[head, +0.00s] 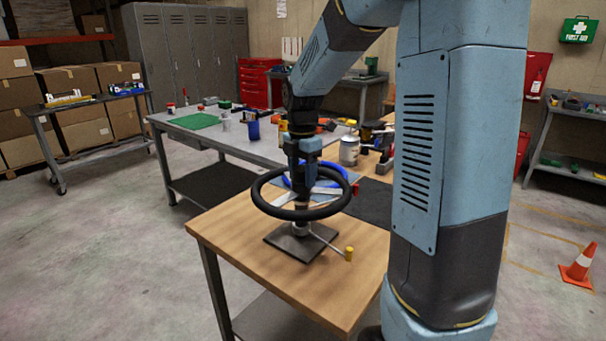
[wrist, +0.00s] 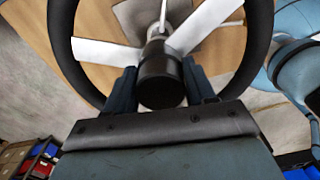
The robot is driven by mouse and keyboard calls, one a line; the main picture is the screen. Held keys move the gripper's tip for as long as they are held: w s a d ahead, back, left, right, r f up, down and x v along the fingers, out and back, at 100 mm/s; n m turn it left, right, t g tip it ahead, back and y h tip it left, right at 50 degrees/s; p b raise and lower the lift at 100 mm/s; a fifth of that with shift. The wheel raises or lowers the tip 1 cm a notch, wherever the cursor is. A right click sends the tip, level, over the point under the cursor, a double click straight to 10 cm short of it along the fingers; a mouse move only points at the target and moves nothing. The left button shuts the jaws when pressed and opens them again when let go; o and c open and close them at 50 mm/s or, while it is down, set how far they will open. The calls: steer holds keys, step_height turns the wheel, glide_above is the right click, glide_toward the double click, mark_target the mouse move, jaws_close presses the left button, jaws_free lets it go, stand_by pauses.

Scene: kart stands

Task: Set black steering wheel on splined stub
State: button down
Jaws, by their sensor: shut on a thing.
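The black steering wheel (head: 268,208) is level over the dark square base plate (head: 287,243) on the wooden bench. In the wrist view its black rim (wrist: 62,35) and pale spokes surround a dark cylindrical hub (wrist: 160,78). My gripper (head: 302,178) points down and is shut on this hub, one finger on each side. A short grey stub (head: 301,229) rises from the plate right under the wheel. Its top and splines are hidden, so I cannot tell whether the wheel touches it.
A blue steering wheel (head: 340,172) lies just behind the black one. A metal can (head: 349,151) and other items stand farther back. A grey table (head: 222,143) with a green mat (head: 193,121) is behind left. The wooden bench's front (head: 309,288) is clear.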

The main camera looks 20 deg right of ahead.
steer(key=shift+f, duration=0.45)
stand_by(0.5)
steer(key=c, duration=0.7)
jaws_free()
steer(key=shift+o, duration=0.2)
steer(key=shift+f, duration=0.1)
steer(key=shift+r, duration=5.55)
steer(key=s+m+t, duration=0.5)
steer(key=s+m, duration=1.8)
steer(key=s, duration=0.2)
steer(key=shift+t, duration=0.3)
